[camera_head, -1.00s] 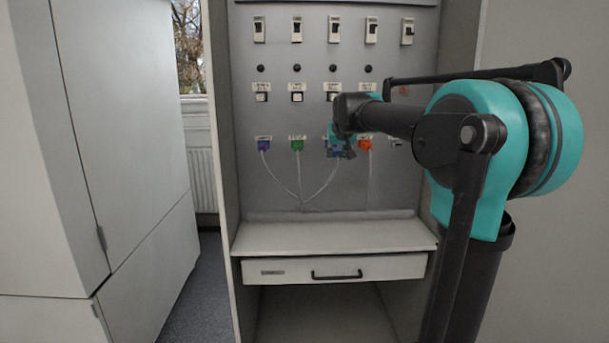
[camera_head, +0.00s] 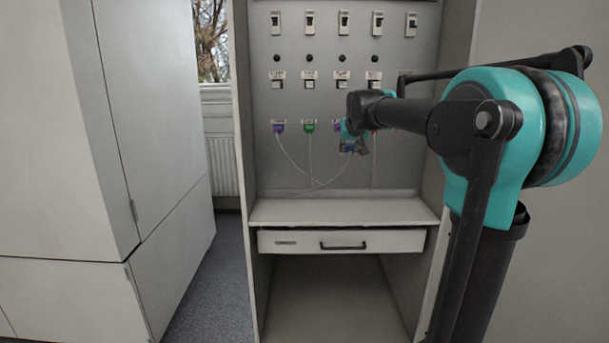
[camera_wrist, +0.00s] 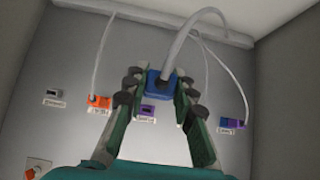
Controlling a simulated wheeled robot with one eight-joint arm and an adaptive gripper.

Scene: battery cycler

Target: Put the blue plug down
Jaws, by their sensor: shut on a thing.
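The blue plug (camera_wrist: 161,84) is between the two fingertips of my gripper (camera_wrist: 160,90) in the wrist view, with a grey cable running from it. The gripper is shut on the plug. The plug appears held away from the panel, near a purple socket (camera_wrist: 147,111) that shows empty behind it. In the head view my gripper (camera_head: 354,141) is in front of the panel's socket row, above the shelf (camera_head: 340,212). The plug itself is hard to make out there.
A green plug (camera_head: 310,127) and a violet plug (camera_head: 279,128) sit in the panel to the left. An orange plug (camera_wrist: 98,102) shows in the wrist view. Cables hang in front of the panel. The shelf is clear, above a drawer (camera_head: 341,241).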

